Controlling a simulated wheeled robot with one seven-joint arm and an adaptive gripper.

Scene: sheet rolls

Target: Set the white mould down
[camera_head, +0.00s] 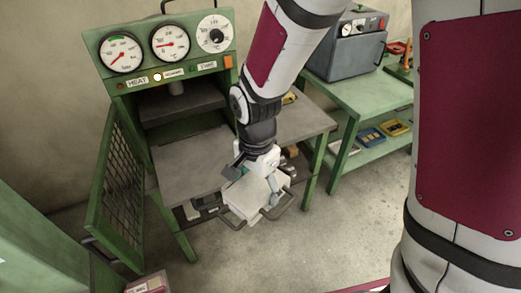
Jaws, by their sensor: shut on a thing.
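The white mould (246,197) is a flat pale plate with dark looped handles at its ends. It hangs in the air in front of the front edge of the grey press table. My gripper (258,178) is shut on the mould from above. The gripper's fingers partly hide the far side of the mould. The grey table top (188,165) of the green press is bare on its left part. My arm hides part of its right side.
The green press (165,50) carries dials and has a mesh door (118,185) standing open at the left. A second green table (365,95) at the right holds a grey box machine (347,48).

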